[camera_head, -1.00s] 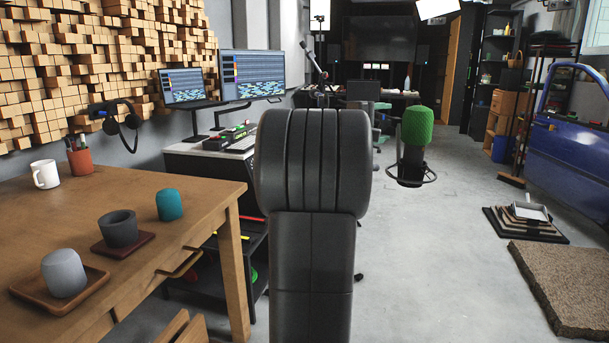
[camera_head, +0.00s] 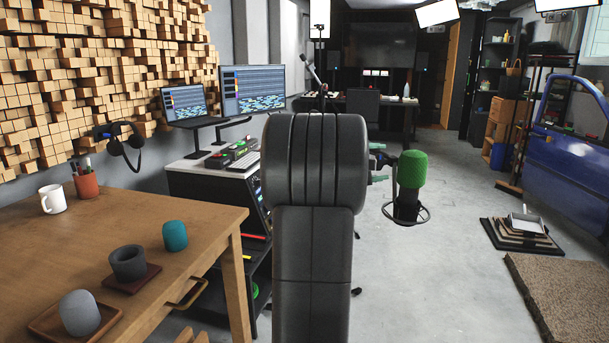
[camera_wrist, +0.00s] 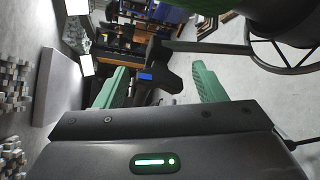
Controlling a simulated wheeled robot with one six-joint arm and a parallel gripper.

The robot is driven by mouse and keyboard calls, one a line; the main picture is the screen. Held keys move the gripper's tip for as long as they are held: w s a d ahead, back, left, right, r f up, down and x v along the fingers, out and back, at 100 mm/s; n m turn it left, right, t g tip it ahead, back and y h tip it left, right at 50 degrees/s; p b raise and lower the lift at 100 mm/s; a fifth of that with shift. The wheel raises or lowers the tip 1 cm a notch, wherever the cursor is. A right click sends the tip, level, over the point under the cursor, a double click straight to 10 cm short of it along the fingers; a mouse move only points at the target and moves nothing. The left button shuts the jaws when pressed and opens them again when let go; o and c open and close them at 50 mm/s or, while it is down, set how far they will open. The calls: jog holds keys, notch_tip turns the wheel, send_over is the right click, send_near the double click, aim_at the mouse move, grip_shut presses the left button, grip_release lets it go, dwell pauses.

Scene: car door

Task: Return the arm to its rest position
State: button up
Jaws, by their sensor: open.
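My dark arm (camera_head: 315,200) rises upright in the middle of the head view and hides most of my gripper. Two green fingertips of my gripper (camera_head: 378,163) seem to show just right of the arm, close to a green foam-covered microphone (camera_head: 411,170) with a black ring below. In the wrist view my gripper (camera_wrist: 160,84) has its two green fingers wide apart. A dark bracket (camera_wrist: 155,65) with a blue patch lies in line with the gap, joined by a rod to the black ring (camera_wrist: 285,45). I cannot tell whether a finger touches it.
A wooden table (camera_head: 200,225) with cups and speakers stands at left, beside a desk with monitors (camera_head: 252,85). A blue car door (camera_head: 565,165) and a brown mat (camera_head: 560,295) are at right. Clear floor (camera_head: 430,290) lies right of the arm.

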jog(key=shift+r+n+g+y+p, duration=0.15)
jog(key=shift+n+g+p, duration=0.4)
jog(key=shift+p, duration=2.45)
jog(key=shift+r+n+g+y+p, duration=0.15)
jog(key=shift+n+p, duration=0.8)
jog(key=shift+p, duration=2)
jog(key=v, duration=0.3)
jog(key=b+v, duration=0.1)
jog(key=shift+s+a+f, duration=0.2)
jog(key=shift+a, duration=0.15)
